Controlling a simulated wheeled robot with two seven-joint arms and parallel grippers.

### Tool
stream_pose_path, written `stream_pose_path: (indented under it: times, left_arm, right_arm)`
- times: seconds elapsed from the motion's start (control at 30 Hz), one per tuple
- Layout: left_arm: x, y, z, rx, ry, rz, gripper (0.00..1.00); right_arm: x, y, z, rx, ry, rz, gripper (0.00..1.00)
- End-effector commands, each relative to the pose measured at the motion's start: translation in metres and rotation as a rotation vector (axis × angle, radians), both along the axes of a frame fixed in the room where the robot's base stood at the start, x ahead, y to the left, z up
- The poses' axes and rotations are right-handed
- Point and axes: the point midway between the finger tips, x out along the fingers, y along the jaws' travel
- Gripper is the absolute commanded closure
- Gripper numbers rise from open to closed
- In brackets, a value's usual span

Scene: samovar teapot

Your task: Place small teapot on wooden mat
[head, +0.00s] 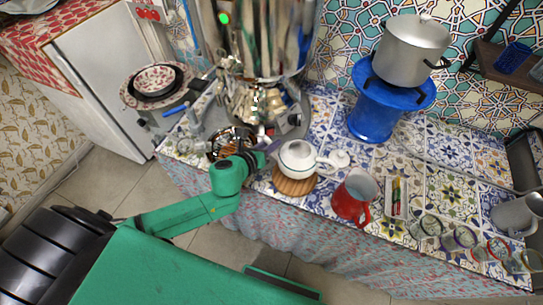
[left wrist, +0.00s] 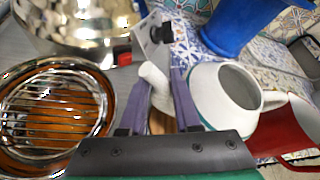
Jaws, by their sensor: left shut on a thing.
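The small white teapot (head: 297,157), with a thin dark line around its body, is over the round wooden mat (head: 294,186) at the counter's front edge. Whether its base touches the mat is hard to tell. In the left wrist view the teapot (left wrist: 225,92) has an open top, and a bit of the mat (left wrist: 160,122) shows between the fingers. My left gripper (head: 268,148) comes from the left. Its purple fingers (left wrist: 166,88) are shut on a white projecting part of the teapot. My right gripper is not in view.
A red pitcher (head: 352,200) and a narrow tray (head: 397,197) stand right of the mat. A small white rounded piece (head: 341,158) lies behind. A metal samovar (head: 262,45) and wire-topped bowl (head: 230,142) are left. Several glasses line the right front edge.

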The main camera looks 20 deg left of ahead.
Motion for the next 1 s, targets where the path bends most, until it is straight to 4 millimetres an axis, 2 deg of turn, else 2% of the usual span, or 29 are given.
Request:
stream_pose_path:
  times: [0.23, 0.47, 0.5, 0.57, 0.87, 1.0]
  left_arm:
    - [0.001, 0.000, -0.046, -0.005, -0.002, 0.003, 1.00]
    - [0.001, 0.000, -0.049, -0.001, -0.003, -0.001, 1.00]
    - [0.000, 0.000, -0.050, 0.001, -0.001, 0.000, 0.61]
    - [0.000, 0.000, -0.050, 0.001, -0.001, 0.000, 0.39]
    - [0.000, 0.000, -0.049, 0.000, -0.002, 0.001, 0.39]
    - [-0.008, 0.003, -0.046, 0.000, -0.001, 0.001, 0.39]
  right_arm:
    - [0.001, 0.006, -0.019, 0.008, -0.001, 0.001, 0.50]
    - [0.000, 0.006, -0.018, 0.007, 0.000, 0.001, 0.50]
    - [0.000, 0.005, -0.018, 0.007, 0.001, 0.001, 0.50]
    - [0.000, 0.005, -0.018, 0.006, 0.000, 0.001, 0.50]
    - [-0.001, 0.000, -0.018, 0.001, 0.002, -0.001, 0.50]
    - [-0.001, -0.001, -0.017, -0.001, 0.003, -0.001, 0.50]
